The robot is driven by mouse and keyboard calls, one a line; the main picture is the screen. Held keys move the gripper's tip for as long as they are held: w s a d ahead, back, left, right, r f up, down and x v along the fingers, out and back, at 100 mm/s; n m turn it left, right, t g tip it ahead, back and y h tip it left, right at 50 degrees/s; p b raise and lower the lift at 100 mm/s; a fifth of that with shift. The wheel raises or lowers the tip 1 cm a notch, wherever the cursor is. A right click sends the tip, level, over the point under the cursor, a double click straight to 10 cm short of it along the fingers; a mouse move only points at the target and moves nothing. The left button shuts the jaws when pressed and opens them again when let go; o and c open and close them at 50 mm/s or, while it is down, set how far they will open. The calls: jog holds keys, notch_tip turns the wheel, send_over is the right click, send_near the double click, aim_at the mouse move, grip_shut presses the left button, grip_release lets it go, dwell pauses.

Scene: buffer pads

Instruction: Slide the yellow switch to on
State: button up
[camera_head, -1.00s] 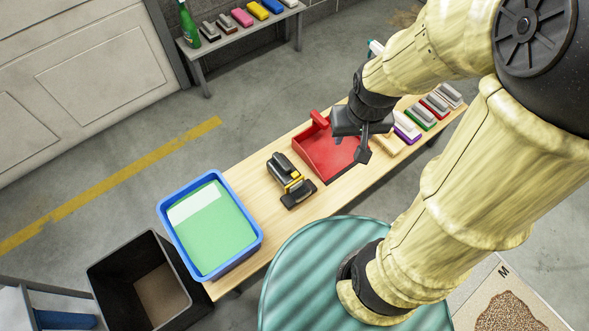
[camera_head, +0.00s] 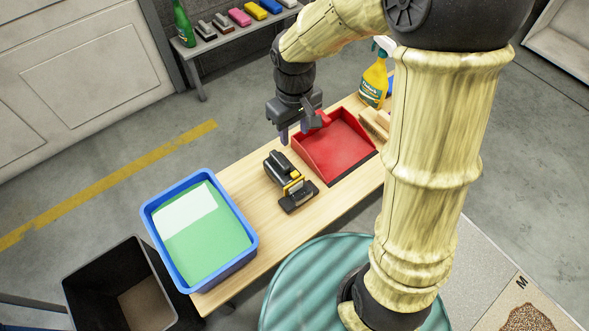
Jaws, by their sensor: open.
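A small black device with yellow parts (camera_head: 290,181) stands on the wooden bench, between the blue tub and the red dustpan. A yellow piece (camera_head: 294,187) shows at its middle, but it is too small to tell whether this is the switch or how it is set. My gripper (camera_head: 296,129) is open and empty, fingers pointing down. In the picture it is above the device and just left of the dustpan's upper corner, apart from the device.
The red dustpan (camera_head: 338,148) lies right of the device. A blue tub (camera_head: 152,212) with green contents is at the bench's left end. A yellow spray bottle (camera_head: 373,84) stands at the far right. Bare wood (camera_head: 240,182) lies between tub and device.

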aim_at(295, 174)
notch_tip(295, 174, down, 17)
jog(key=b, duration=1)
jog(key=shift+f, duration=0.15)
